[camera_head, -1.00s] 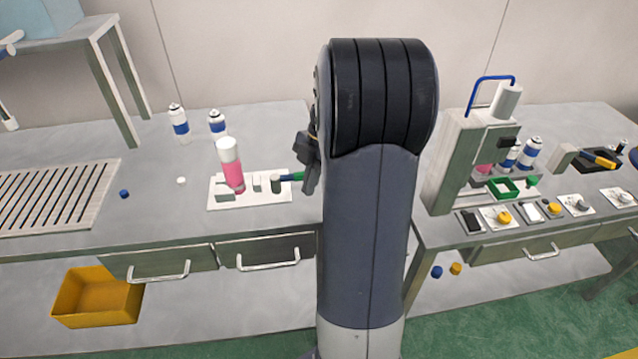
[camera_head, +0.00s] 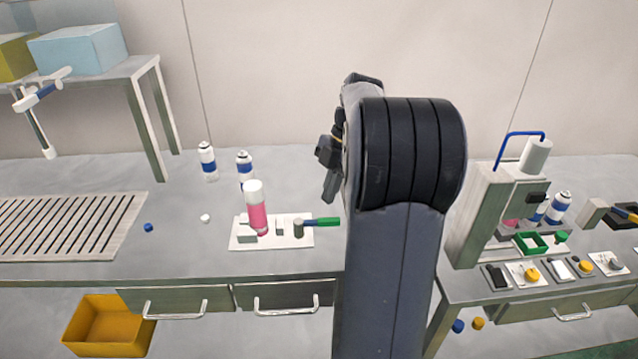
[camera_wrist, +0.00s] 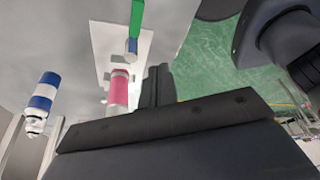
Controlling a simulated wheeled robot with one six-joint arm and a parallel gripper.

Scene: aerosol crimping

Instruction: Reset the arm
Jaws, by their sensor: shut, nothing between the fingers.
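My gripper (camera_head: 331,170) hangs beside the top of my arm, above the workbench and right of the pink can. It is shut and holds nothing. In the wrist view my gripper (camera_wrist: 158,85) shows as dark fingers close together. A pink can with a white top (camera_head: 257,210) stands upright on a white plate (camera_head: 240,238). A tool with a green handle (camera_head: 322,222) lies at the plate's right end, apart from my gripper. The pink can (camera_wrist: 118,92) and the green handle (camera_wrist: 137,18) also show in the wrist view.
Two white and blue cans (camera_head: 207,160) stand behind the plate. A slatted rack (camera_head: 60,225) lies at left, and a yellow bin (camera_head: 105,325) sits below. The crimping machine (camera_head: 490,210) stands right of my arm, with a green square frame (camera_head: 531,243) at its base.

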